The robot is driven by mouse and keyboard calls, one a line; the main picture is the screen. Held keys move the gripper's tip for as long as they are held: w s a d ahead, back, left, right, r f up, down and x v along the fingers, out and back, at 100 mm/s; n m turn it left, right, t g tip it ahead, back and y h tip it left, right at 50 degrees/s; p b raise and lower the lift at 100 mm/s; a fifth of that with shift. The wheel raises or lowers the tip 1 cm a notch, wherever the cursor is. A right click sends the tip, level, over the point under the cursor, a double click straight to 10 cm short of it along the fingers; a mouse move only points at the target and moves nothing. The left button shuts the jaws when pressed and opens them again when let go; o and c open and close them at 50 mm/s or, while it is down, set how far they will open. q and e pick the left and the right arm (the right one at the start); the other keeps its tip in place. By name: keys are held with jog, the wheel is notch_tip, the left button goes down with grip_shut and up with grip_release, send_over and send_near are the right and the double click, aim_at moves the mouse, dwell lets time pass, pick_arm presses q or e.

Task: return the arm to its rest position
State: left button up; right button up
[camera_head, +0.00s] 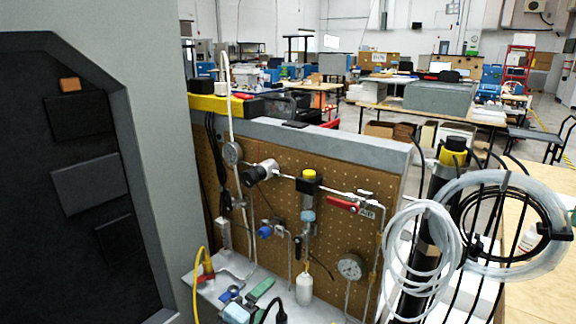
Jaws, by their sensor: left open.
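I cannot make out either gripper or any arm of mine in the head view. A brown pegboard panel (225,185) with a grey top edge stands in the middle. It carries pipes, a round gauge (350,267), a second gauge (232,153), a red-handled valve (343,204) and a yellow-capped fitting (309,175). Several small fittings, a green part (262,290) among them, and a yellow cable (197,285) are at the pegboard's foot, partly cut off by the frame's bottom edge.
A tall grey housing with a dark inset panel (60,130) fills the left side. Coils of clear tubing (393,262) and a black post with a yellow cap (454,152) stand at the right, beside a wooden tabletop (545,297). Workbenches (437,112) stand farther back.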

pick_arm(q)
jog(key=s+a+f+m+g+y, duration=0.1)
jog(key=s+a+f+m+y, duration=0.1)
jog(key=s+a+f, duration=0.4)
jog(key=s+a+f+m+g+y, duration=0.1)
jog(key=s+f+m+y, duration=0.15)
jog(key=s+f, duration=0.6)
jog(key=s+a+f+m+g+y, duration=0.1)
jog(key=s+a+f+m, duration=0.2)
jog(key=s, duration=0.6)
jog(key=s+a+f+m+g+y, duration=0.1)
jog(key=s+a+f+m, duration=0.3)
jog(key=s, duration=0.6)
jog(key=shift+f+g, duration=0.3)
jog(key=shift+f, duration=0.15)
jog(key=shift+a+m, duration=0.1)
jog(key=shift+m, duration=0.15)
